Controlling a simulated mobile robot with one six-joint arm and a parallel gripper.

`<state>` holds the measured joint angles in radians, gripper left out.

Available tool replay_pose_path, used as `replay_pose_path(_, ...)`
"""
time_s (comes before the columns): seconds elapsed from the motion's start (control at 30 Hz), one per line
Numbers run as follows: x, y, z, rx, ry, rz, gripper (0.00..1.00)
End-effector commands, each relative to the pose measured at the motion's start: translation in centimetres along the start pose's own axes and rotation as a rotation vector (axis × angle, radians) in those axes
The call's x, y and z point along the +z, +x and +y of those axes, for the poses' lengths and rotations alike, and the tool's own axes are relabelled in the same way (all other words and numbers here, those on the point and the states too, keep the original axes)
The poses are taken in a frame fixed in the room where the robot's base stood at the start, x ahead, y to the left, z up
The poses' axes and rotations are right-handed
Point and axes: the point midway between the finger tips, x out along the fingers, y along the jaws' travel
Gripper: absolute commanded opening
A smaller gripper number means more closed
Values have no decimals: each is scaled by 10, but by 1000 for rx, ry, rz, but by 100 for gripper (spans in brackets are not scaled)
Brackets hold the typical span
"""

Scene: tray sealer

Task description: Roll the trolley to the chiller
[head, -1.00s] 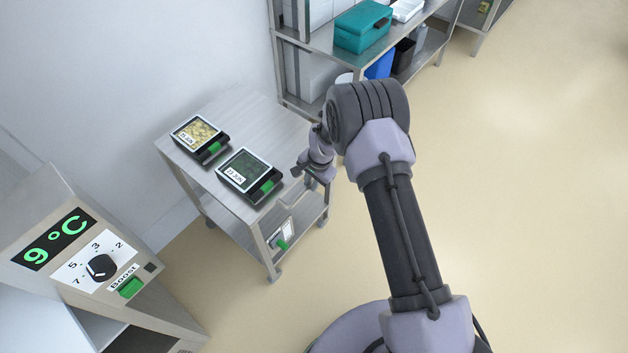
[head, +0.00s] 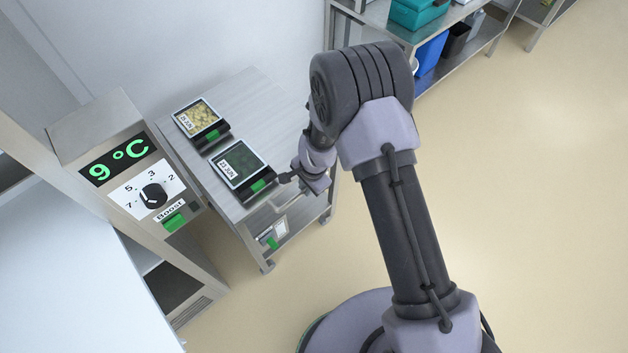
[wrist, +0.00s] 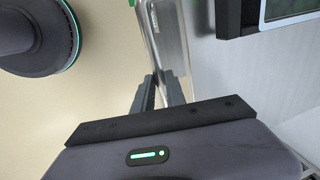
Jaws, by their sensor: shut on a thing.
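The steel trolley (head: 262,92) stands against the wall in the head view, its left side close to the chiller. Two sealed trays lie on its top: one with pale yellow contents (head: 197,117) and one with dark green contents (head: 238,163). Another tray (head: 272,233) sits on the lower shelf. My gripper (head: 290,180) is at the trolley's right edge.
A steel shelf unit (head: 400,35) stands at the top, holding a teal box (head: 418,12), a blue bin (head: 431,52) and a black bin (head: 456,38). The beige floor (head: 540,200) to the right is clear. The wall (head: 200,45) is close behind the trolley.

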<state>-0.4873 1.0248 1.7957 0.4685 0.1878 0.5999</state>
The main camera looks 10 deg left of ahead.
Motion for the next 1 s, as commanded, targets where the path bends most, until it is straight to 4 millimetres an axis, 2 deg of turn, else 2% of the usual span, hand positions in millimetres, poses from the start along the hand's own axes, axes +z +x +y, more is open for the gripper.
replay_pose_path(0.43,6,0,1,3,1,-3,0)
replay_pose_path(0.47,6,0,1,3,1,-4,18)
replay_pose_path(0.57,6,0,1,3,1,-3,38)
replay_pose_path(0.87,4,-1,0,0,0,-1,38)
replay_pose_path(1.0,4,-19,-1,0,0,0,38)
